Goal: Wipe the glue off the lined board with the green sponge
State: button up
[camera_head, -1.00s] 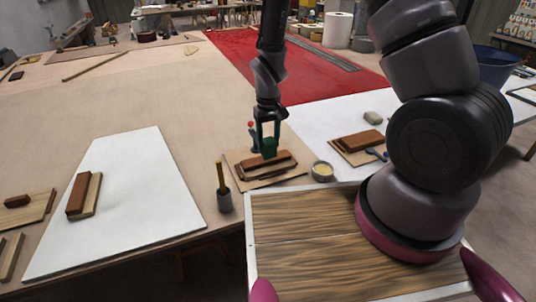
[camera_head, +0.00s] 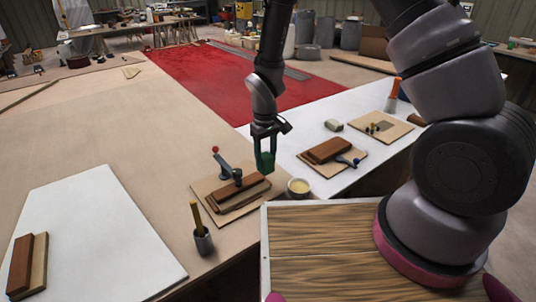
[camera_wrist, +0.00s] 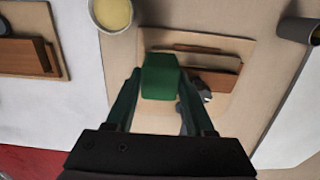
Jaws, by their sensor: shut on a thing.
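My gripper (camera_head: 265,158) is shut on the green sponge (camera_wrist: 160,77), which also shows between the fingers in the head view (camera_head: 264,162). It hangs above the bench, off the right back side of a stack of brown wood pieces on a tan board (camera_head: 203,187). A clamp with a red knob (camera_head: 216,151) stands at that stack. In the wrist view the sponge covers part of the tan board (camera_wrist: 241,45) and its brown pieces. I cannot make out glue or lines on this board, nor tell whether it is the lined board.
A round pot of pale yellow stuff (camera_head: 299,187) stands right of the stack. A dark cup with a yellow stick (camera_head: 203,239) stands at the bench's front. A second tan board (camera_head: 312,172) with brown wood and a blue-handled tool lies at right. A white sheet (camera_head: 90,240) lies left.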

aim_at(266, 172)
notch_tip(266, 172, down, 6)
jog(key=shift+f, duration=0.2)
jog(key=a, duration=0.1)
jog(key=s+a, duration=0.2)
jog(key=shift+s+a+f, duration=0.1)
jog(key=shift+s+a, duration=0.15)
jog(key=shift+a, duration=0.1)
jog(key=shift+s+a, duration=0.6)
jog(key=shift+a, duration=0.25)
jog(key=shift+f, duration=0.2)
jog(key=shift+w+d, duration=0.1)
